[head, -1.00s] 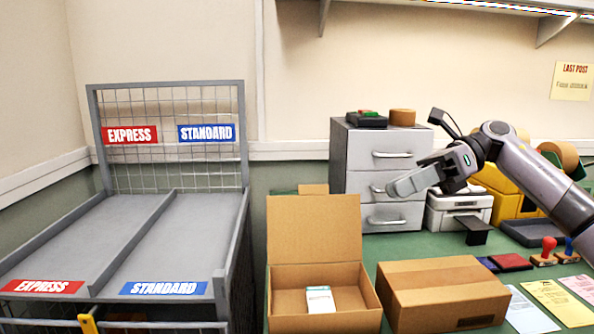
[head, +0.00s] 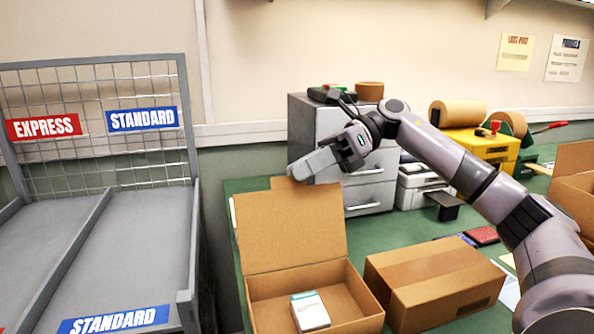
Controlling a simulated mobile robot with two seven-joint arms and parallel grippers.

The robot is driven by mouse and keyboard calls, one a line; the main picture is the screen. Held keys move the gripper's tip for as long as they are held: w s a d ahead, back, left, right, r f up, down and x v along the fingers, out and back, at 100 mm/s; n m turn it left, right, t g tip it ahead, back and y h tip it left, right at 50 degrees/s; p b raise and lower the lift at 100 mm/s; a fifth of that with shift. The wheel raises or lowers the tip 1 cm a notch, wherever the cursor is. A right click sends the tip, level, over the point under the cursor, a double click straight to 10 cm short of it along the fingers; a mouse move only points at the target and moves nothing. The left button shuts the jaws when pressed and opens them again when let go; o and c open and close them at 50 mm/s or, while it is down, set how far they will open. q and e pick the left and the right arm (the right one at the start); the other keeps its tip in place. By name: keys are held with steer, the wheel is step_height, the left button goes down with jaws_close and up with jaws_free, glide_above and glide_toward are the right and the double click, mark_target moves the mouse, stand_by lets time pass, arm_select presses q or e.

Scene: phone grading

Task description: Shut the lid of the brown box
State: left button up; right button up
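The brown box (head: 352,312) stands open on the green table, with its lid (head: 290,229) raised up and leaning back. A small white and teal carton (head: 310,310) lies inside it. My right gripper (head: 296,172) is at the top edge of the lid, by its tuck flap, and overlaps it in the head view. I cannot tell whether it touches the lid. Its fingers look closed together with nothing visible between them. My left gripper is not in view.
A closed brown carton (head: 432,279) stands just right of the open box. Grey drawers (head: 372,198) and a white printer (head: 414,190) are behind. The grey sorting rack (head: 128,255) is at the left. Another open carton (head: 575,190) is at the right edge.

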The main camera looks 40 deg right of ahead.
steer(key=shift+w+a+f, duration=0.25)
steer(key=shift+a, duration=0.4)
jaws_close()
stand_by(1.0)
